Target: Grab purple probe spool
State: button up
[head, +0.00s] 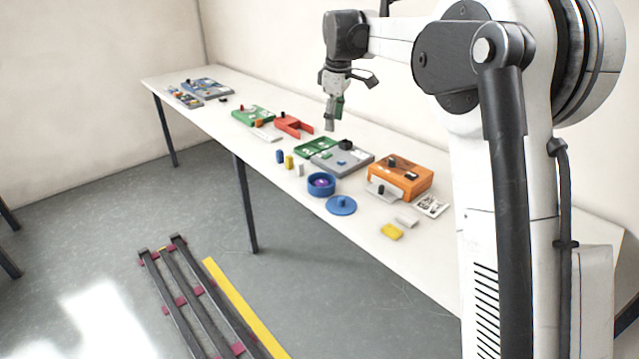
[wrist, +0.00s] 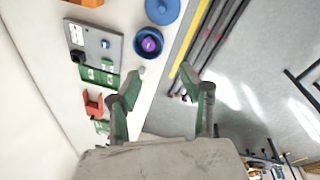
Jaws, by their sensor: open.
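The purple probe spool (head: 320,182) sits inside a round blue open container (head: 321,192) near the front edge of the white table. In the wrist view the spool (wrist: 149,44) shows as a purple disc within the blue container (wrist: 139,53), beyond my fingertips. My gripper (head: 333,115) is above the table, behind the container and apart from it. In the wrist view my gripper (wrist: 158,78) has its two green fingers spread wide, with nothing between them.
A blue lid (head: 341,206) with a knob lies next to the container. Small blue, yellow and white cylinders stand to its left. A grey tray (head: 333,165), an orange box (head: 408,180) and a red bracket (head: 293,125) lie nearby. A wall runs behind the table.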

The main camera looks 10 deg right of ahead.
jog(key=w+a+f+n+g, duration=0.1)
jog(key=w+f+n, duration=0.1)
jog(key=w+f, duration=0.45)
jog(key=n+g, duration=0.1)
jog(key=n, duration=0.2)
send_over(320, 182)
notch_tip(320, 182, down, 9)
notch_tip(320, 182, down, 13)
jog(key=shift+s+f+p, duration=0.1)
jog(key=shift+s+p, duration=0.05)
jog(key=shift+p, duration=0.7)
jog(key=c, duration=0.8)
jog(key=shift+r, duration=0.2)
